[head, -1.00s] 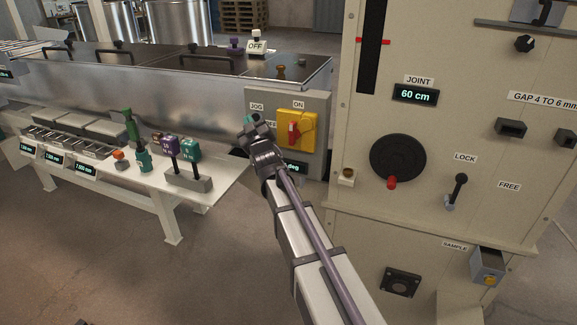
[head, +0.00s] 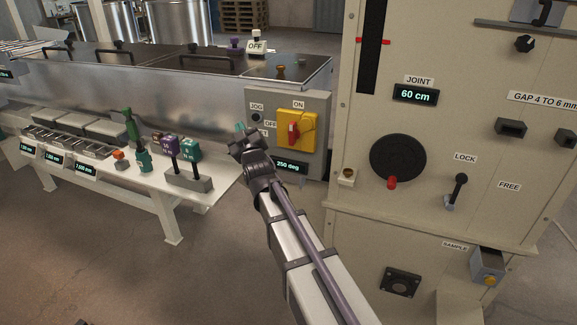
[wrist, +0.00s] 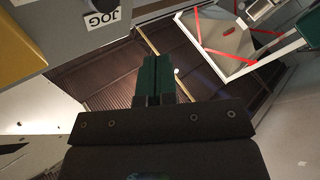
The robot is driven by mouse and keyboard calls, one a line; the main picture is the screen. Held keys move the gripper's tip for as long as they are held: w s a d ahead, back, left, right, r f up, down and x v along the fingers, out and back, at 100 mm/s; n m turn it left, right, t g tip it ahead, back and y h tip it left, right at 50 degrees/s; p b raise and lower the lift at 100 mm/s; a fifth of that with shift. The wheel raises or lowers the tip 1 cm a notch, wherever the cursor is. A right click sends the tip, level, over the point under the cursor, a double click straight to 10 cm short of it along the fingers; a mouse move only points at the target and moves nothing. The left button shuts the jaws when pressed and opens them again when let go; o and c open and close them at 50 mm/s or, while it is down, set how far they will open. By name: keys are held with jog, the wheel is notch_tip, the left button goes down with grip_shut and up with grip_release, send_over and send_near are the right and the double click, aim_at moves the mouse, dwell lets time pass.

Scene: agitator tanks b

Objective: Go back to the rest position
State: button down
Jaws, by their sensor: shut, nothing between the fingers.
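My gripper (head: 240,129) is in the middle of the head view, in front of the grey switch box (head: 257,150) and near its left edge. Its fingers show in the wrist view as two green pads (wrist: 153,78) pressed together, with nothing between them. My arm reaches up to it from the bottom of the head view. The yellow switch plate with its red handle (head: 294,131) is just right of the gripper, and the two are apart in the picture.
The tall beige panel (head: 440,135) stands to the right, with a black handwheel (head: 398,158) and a lock lever (head: 457,189). A white bench (head: 150,180) with coloured tools is at left.

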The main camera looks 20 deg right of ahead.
jog(key=s+f+m+g, duration=0.2)
jog(key=s+f+g, duration=0.2)
jog(key=f+g, duration=0.3)
jog(key=s+f+m+g, duration=0.2)
jog(key=s+f+g, duration=0.2)
jog(key=f, duration=0.5)
jog(key=s+d+f+m+g, duration=0.1)
jog(key=s+f+g, duration=0.3)
jog(key=s, duration=0.7)
jog(key=s+f+m+g, duration=0.1)
jog(key=s+f+g, duration=0.1)
jog(key=s+g, duration=0.65)
jog(key=s+r+t+p, duration=0.1)
jog(key=s+r+p, duration=0.1)
jog(key=r+p, duration=0.7)
jog(key=s+r+t+p, duration=0.1)
jog(key=s+r+p, duration=0.1)
jog(key=r+p, duration=0.7)
jog(key=shift+s, duration=0.4)
jog(key=shift+d, duration=0.1)
